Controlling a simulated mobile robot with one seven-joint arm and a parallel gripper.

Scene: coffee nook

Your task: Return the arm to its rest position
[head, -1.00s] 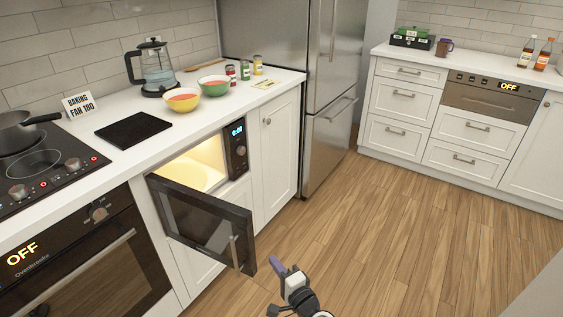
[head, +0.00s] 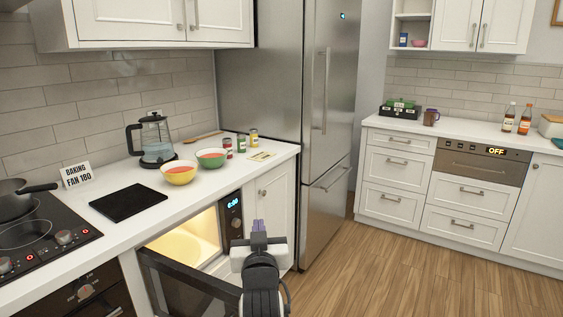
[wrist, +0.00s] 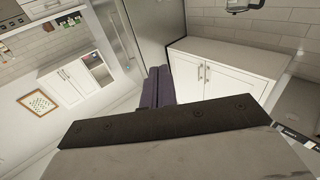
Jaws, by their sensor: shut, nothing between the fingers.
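My gripper (head: 258,226) is at the lower middle of the head view, in front of the microwave's right side and the white cabinet door. Its purple fingers are together and hold nothing. In the wrist view the fingers (wrist: 160,86) also show side by side, with the fridge and white cabinets beyond. The microwave (head: 232,218) is built in under the counter, lit inside. Its dark door (head: 185,287) hangs open toward the floor side, and my arm partly covers the door's right end.
A steel fridge (head: 285,80) stands beyond. Wooden floor (head: 400,270) is clear to the right.

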